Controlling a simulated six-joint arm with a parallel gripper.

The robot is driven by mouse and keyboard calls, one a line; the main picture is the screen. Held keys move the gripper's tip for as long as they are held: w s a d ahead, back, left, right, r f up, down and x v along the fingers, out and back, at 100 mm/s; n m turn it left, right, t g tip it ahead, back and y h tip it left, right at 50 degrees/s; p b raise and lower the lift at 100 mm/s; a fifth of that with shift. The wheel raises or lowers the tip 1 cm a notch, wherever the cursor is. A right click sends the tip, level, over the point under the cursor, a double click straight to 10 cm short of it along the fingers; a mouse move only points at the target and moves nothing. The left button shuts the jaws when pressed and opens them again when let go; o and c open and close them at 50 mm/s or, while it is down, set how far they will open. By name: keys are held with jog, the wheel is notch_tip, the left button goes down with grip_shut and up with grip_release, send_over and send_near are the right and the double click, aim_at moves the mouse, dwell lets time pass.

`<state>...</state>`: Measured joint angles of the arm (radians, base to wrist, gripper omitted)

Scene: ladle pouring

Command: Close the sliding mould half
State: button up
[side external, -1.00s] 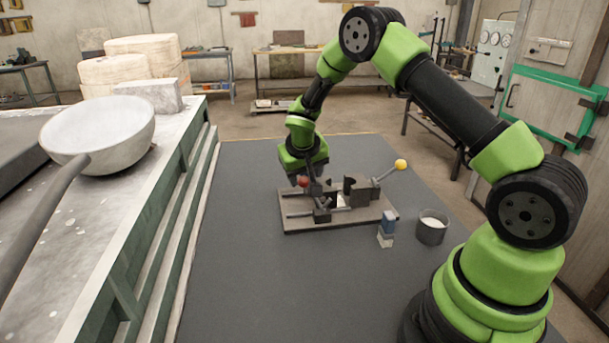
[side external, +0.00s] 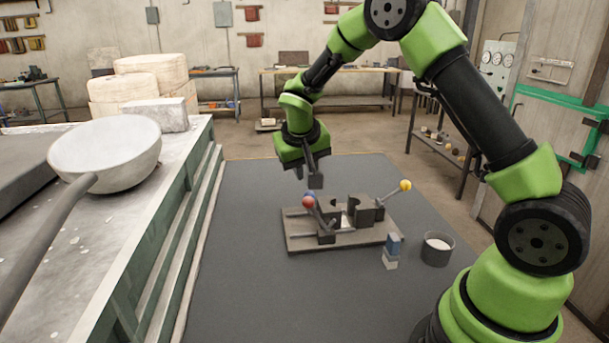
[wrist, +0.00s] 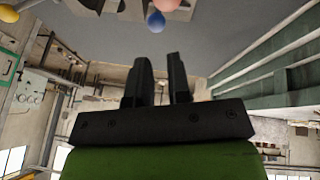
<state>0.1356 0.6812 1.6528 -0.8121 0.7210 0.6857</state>
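The mould stands on a flat base plate (side external: 300,240) in the side view. It has two dark halves, a left half (side external: 328,213) and a right half (side external: 364,209), with a gap between them. Rods run along the plate. A lever with a red ball (side external: 308,202) leans at the left, with a blue ball partly behind it; a yellow ball (side external: 405,186) tops a lever at the right. My gripper (side external: 307,177) hangs above the left end, clear of the mould. In the wrist view its fingers (wrist: 160,72) are apart with nothing between them.
A small blue and grey block stack (side external: 392,250) and a grey cup (side external: 436,249) with pale contents stand right of the plate. A large ladle (side external: 108,155) rests on the bench at left. The dark mat (side external: 250,290) in front is clear.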

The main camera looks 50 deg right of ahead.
jog(key=w+a, duration=0.1)
jog(key=a, duration=0.1)
jog(key=w+a+r+m+g+h, duration=0.1)
jog(key=w+a, duration=0.1)
jog(key=a, duration=0.1)
jog(key=w+a+h, duration=0.1)
jog(key=a, duration=0.1)
jog(key=shift+w+a+r+g, duration=0.15)
jog(key=shift+a+r+g, duration=0.25)
grip_shut()
send_near(323, 201)
jog(key=shift+w+a+f, duration=0.3)
jog(key=shift+w+f, duration=0.55)
jog(key=shift+f, duration=0.05)
jog(key=shift+w+a+f, duration=0.3)
jog(key=shift+w+f, duration=0.55)
jog(key=shift+f, duration=0.05)
jog(key=shift+m, duration=0.3)
jog(key=shift+s+d, duration=1.5)
jog(key=shift+d, duration=0.1)
